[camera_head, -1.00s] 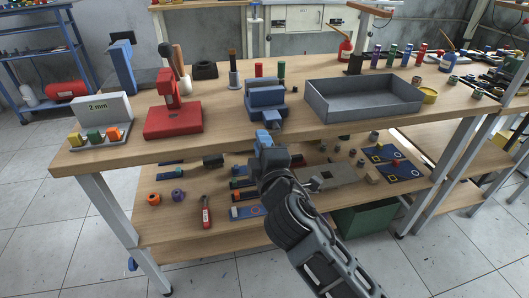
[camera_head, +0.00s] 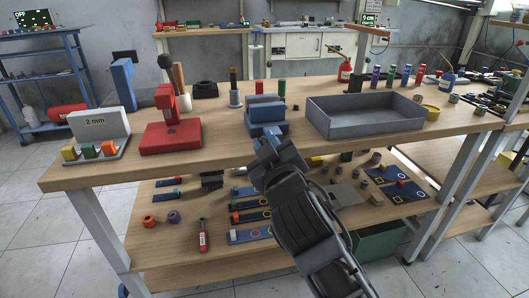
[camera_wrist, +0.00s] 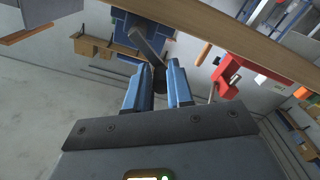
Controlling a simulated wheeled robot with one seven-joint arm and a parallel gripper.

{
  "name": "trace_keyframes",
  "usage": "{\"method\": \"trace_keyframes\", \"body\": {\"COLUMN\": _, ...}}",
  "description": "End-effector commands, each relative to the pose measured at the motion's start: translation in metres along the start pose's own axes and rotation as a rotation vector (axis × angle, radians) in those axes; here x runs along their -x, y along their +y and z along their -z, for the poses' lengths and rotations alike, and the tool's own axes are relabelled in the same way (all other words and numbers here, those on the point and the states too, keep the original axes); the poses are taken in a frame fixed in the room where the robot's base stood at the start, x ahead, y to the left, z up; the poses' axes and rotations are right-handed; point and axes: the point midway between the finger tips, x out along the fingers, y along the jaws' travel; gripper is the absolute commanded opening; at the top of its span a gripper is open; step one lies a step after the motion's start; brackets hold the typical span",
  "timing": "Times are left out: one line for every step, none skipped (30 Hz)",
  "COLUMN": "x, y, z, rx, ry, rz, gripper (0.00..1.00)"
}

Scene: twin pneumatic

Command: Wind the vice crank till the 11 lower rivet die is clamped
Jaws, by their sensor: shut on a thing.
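The blue vice (camera_head: 266,113) stands at the front edge of the wooden workbench. My gripper (camera_head: 268,142) is just in front of it, below its front. In the wrist view, my gripper's two blue fingers (camera_wrist: 157,88) are shut on the dark knob of the vice crank (camera_wrist: 148,45). The grey crank arm runs up and left from the knob, against the blue vice body. In the head view the crank is hidden by my gripper. I cannot make out the 11 lower rivet die or whether it sits between the jaws.
A red press (camera_head: 168,128) stands to the left of the vice, and a grey open tray (camera_head: 365,122) to the right. A red and a green cylinder (camera_head: 282,88) stand behind. The lower shelf (camera_head: 180,248) holds several small parts near my arm.

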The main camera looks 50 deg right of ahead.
Motion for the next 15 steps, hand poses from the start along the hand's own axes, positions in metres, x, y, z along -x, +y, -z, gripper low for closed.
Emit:
{"method": "trace_keyframes", "body": {"x": -0.0006, "y": 0.0001, "z": -0.0063, "rx": -0.023, "ry": -0.013, "rz": -0.001, "gripper": 0.0}}
{"method": "trace_keyframes", "body": {"x": -0.0005, "y": 0.0006, "z": -0.006, "rx": -0.038, "ry": -0.013, "rz": 0.0, "gripper": 0.0}}
{"method": "trace_keyframes", "body": {"x": -0.0006, "y": 0.0012, "z": -0.0058, "rx": -0.057, "ry": -0.013, "rz": 0.0, "gripper": 0.0}}
{"method": "trace_keyframes", "body": {"x": -0.0006, "y": 0.0016, "z": -0.0056, "rx": -0.069, "ry": -0.014, "rz": 0.0, "gripper": 0.0}}
{"method": "trace_keyframes", "body": {"x": -0.0006, "y": 0.0019, "z": -0.0055, "rx": -0.08, "ry": -0.014, "rz": 0.001, "gripper": 0.0}}
{"method": "trace_keyframes", "body": {"x": -0.0006, "y": 0.0024, "z": -0.0054, "rx": -0.094, "ry": -0.014, "rz": 0.001, "gripper": 0.0}}
{"method": "trace_keyframes", "body": {"x": -0.0006, "y": 0.0028, "z": -0.0053, "rx": -0.102, "ry": -0.015, "rz": 0.001, "gripper": 0.0}}
{"method": "trace_keyframes", "body": {"x": -0.0006, "y": 0.003, "z": -0.0052, "rx": -0.109, "ry": -0.015, "rz": 0.001, "gripper": 0.0}}
{"method": "trace_keyframes", "body": {"x": -0.0005, "y": 0.0034, "z": -0.0051, "rx": -0.117, "ry": -0.015, "rz": 0.001, "gripper": 0.0}}
{"method": "trace_keyframes", "body": {"x": -0.0005, "y": 0.0036, "z": -0.005, "rx": -0.123, "ry": -0.015, "rz": 0.001, "gripper": 0.0}}
{"method": "trace_keyframes", "body": {"x": -0.0005, "y": 0.0038, "z": -0.005, "rx": -0.128, "ry": -0.015, "rz": 0.001, "gripper": 0.0}}
{"method": "trace_keyframes", "body": {"x": -0.0005, "y": 0.0039, "z": -0.0049, "rx": -0.133, "ry": -0.016, "rz": 0.001, "gripper": 0.0}}
{"method": "trace_keyframes", "body": {"x": -0.0004, "y": 0.004, "z": -0.0048, "rx": -0.136, "ry": -0.016, "rz": 0.001, "gripper": 0.0}}
{"method": "trace_keyframes", "body": {"x": -0.0004, "y": 0.004, "z": -0.0048, "rx": -0.138, "ry": -0.016, "rz": 0.002, "gripper": 0.0}}
{"method": "trace_keyframes", "body": {"x": -0.0004, "y": 0.0041, "z": -0.0047, "rx": -0.141, "ry": -0.016, "rz": 0.002, "gripper": 0.0}}
